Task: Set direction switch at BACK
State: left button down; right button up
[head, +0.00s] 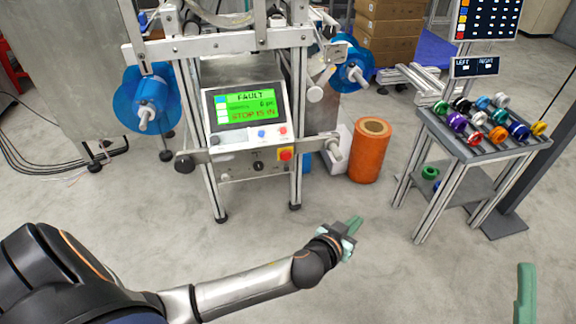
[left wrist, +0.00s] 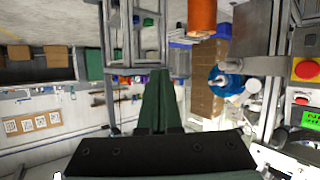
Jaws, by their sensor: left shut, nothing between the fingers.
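The machine's control panel (head: 247,112) has a lit green screen (head: 250,105) reading FAULT and STOP IS IN. Below it is a lower panel with a small black knob (head: 258,166), which may be the direction switch; its label and setting are too small to read. My left gripper (head: 354,224) is shut and empty, out in front and to the right of the machine, apart from it. Its green fingers (left wrist: 160,100) are together in the left wrist view. A green finger of my right gripper (head: 526,292) shows at the lower right; its opening cannot be seen.
A red stop button on yellow (head: 286,154) sits right of the knob; it also shows in the left wrist view (left wrist: 305,70). Blue reels (head: 150,98) flank the machine. An orange roll (head: 370,150) and a spool table (head: 480,150) stand right. The floor in front is clear.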

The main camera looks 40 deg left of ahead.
pick_arm(q)
jog(key=w+a+n+g+y, duration=0.1)
jog(key=a+n+g+y, duration=0.1)
jog(key=a+n+y, duration=0.3)
jog(key=w+a+f+n+g+y, duration=0.1)
jog(key=a+n+y, duration=0.3)
jog(key=a, duration=1)
jog(key=w+y, duration=0.1)
jog(key=y, duration=0.2)
jog(key=shift+w+n+g+y, duration=0.15)
jog(key=shift+n+g+y, duration=0.15)
jog(key=shift+n+g, duration=0.1)
pick_arm(e)
jog(key=shift+d+r, duration=0.1)
jog(key=shift+r, duration=0.25)
pick_arm(q)
jog(key=shift+f, duration=0.1)
pick_arm(e)
jog(key=shift+w, duration=0.1)
